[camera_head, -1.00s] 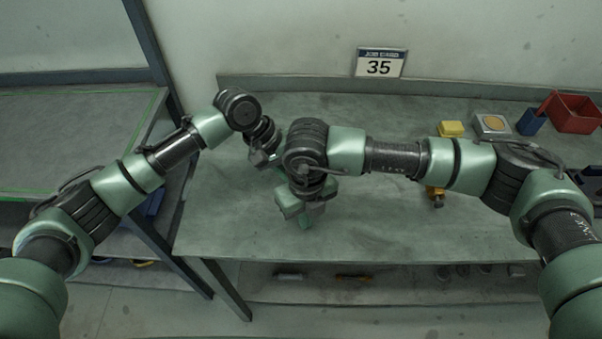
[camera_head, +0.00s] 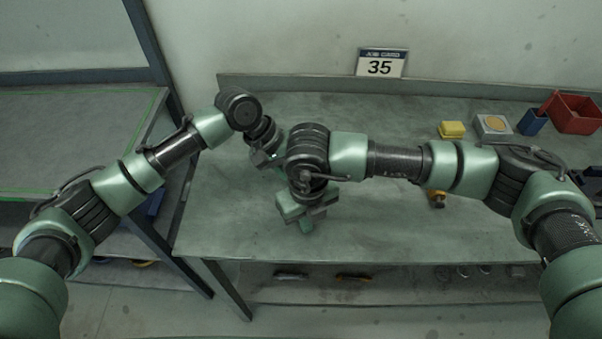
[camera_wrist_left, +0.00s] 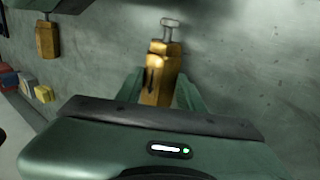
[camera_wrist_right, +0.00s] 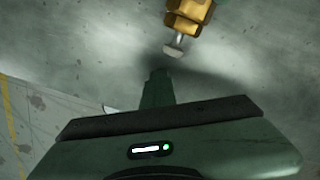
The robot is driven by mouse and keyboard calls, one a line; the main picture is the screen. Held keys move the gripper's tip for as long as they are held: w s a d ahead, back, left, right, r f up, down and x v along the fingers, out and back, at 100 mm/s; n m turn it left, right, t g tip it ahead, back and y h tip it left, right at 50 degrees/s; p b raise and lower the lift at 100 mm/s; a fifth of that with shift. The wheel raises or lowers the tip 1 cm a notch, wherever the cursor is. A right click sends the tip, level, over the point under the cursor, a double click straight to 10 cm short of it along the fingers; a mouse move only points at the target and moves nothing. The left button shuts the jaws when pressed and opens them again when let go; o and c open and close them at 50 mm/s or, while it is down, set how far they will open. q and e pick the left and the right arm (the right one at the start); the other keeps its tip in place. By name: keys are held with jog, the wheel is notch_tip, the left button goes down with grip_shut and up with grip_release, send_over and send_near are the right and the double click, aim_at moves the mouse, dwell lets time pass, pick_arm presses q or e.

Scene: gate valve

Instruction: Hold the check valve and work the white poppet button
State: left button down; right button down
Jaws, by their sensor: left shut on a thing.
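The check valve (camera_wrist_left: 157,82) is a brass body between the two green fingers of my left gripper (camera_wrist_left: 158,92), which is shut on it. Its pale poppet button (camera_wrist_left: 170,22) stands on a thin stem at the far end. In the right wrist view the valve (camera_wrist_right: 190,12) is at the top, with the button (camera_wrist_right: 174,47) pointing towards my right gripper (camera_wrist_right: 156,85). The right fingers look pressed together, empty, with a small gap to the button. In the head view my right gripper (camera_head: 306,211) is in front, and its wrist hides the valve.
Another brass fitting (camera_head: 437,198) stands on the bench (camera_head: 380,235), right of the grippers. A yellow block (camera_head: 452,129), a grey box (camera_head: 492,126), a blue container (camera_head: 532,121) and a red bin (camera_head: 574,112) are at the back right. The bench's front middle is clear.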

jog(key=shift+s+d+f, duration=0.1)
jog(key=shift+s+f, duration=0.05)
jog(key=shift+s, duration=0.5)
jog(key=shift+s+f, duration=0.1)
jog(key=shift+s, duration=0.5)
jog(key=shift+w+r, duration=0.15)
jog(key=shift+r, duration=1.7)
jog(key=shift+w+r, duration=0.1)
jog(key=shift+r, duration=1.75)
